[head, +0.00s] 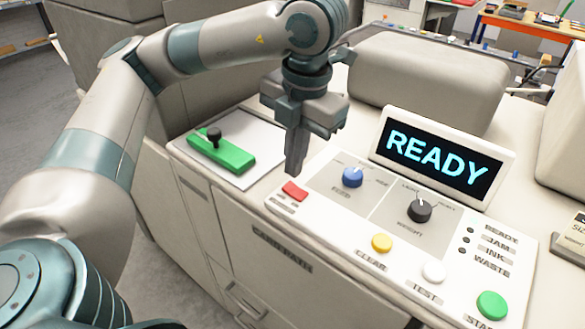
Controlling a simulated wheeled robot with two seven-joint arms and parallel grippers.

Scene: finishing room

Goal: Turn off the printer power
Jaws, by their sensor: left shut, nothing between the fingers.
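The printer's control panel (330,215) is white and grey, with a tilted screen (440,160) that reads READY. A red rocker switch (294,191) sits at the panel's left corner; its label is too small to read. My left gripper (294,168) points down with its fingers shut and empty. Its tips are just behind and above the red switch in the picture; I cannot tell whether they touch anything. My right gripper is not in view.
The panel also has a blue knob (352,178), a black knob (419,211), and yellow (381,243), white (433,272) and green (491,305) buttons. A green lever block (222,152) with a black knob lies left of my gripper. A rounded cover (430,80) stands behind.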

